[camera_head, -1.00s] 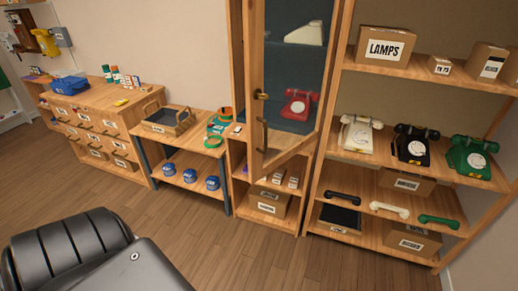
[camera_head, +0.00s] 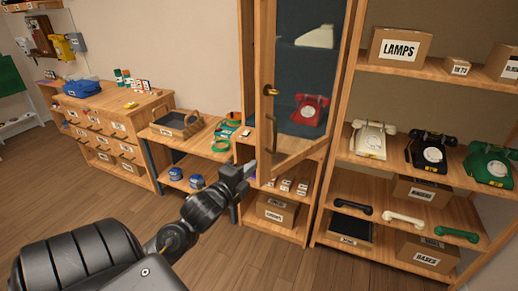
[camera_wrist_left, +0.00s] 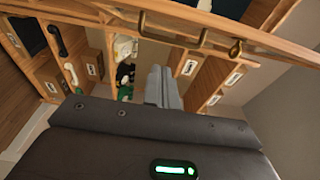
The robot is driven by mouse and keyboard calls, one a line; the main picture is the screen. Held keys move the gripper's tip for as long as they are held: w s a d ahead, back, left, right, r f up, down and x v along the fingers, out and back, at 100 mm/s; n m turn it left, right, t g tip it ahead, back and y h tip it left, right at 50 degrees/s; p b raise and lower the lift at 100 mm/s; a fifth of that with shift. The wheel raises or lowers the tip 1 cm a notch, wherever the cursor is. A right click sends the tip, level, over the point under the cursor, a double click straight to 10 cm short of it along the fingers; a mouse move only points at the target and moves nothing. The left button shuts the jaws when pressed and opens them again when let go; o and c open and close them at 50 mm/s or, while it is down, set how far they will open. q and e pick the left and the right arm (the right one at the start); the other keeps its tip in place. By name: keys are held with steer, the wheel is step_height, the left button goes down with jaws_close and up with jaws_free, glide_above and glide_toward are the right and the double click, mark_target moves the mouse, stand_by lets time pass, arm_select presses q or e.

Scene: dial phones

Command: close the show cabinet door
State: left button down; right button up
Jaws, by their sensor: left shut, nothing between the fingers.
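The show cabinet door (camera_head: 264,65) is a glass panel in a wooden frame. It stands partly open, its lower left corner swung out toward me and its right side at the cabinet (camera_head: 247,60). A brass handle (camera_head: 271,91) sits on its left stile. The door frame also crosses the top of the left wrist view with its handle (camera_wrist_left: 235,48). My left gripper (camera_head: 252,171) is shut and empty, just left of the door's lower left corner; I cannot tell if they touch. It also shows in the left wrist view (camera_wrist_left: 159,72). My right gripper is not in view.
A red phone (camera_head: 311,109) shows through the glass. Open shelves with phones and boxes (camera_head: 400,47) stand to the right. A low table with a tray (camera_head: 176,124) and a drawer chest (camera_head: 98,139) stand to the left. The wooden floor in front is clear.

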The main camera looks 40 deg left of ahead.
mark_target(260, 147)
arm_select(q)
steer(key=w+a+p, duration=0.1)
steer(key=w, duration=0.2)
steer(key=w+a+p, duration=0.1)
steer(key=w+a, duration=0.1)
steer(key=w, duration=0.1)
steer(key=w+a+p, duration=0.1)
steer(key=w+p, duration=0.1)
steer(key=w, duration=0.2)
steer(key=shift+w+a, duration=0.1)
steer(key=shift+a, duration=0.7)
